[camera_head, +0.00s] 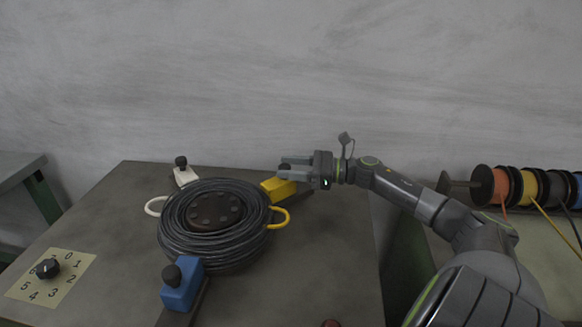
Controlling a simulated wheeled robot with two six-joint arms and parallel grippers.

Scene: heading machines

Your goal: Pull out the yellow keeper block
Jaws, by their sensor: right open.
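The yellow keeper block (277,190) sits at the upper right edge of the black wire coil (214,245) on the grey table. A yellow loop (281,219) shows just below it at the coil's right side. My right gripper (284,169) is open at the yellow block, with its fingers over the block and hiding part of it. I cannot tell whether the fingers touch the block. A dark knob shows between the fingertips. My left gripper is not in view.
A white block (186,177) and a blue block (182,285), each with a dark knob, stand at the coil's edge. A numbered dial (48,268) is at the left. Coloured spools (492,185) are at the right. The table right of the coil is mostly clear.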

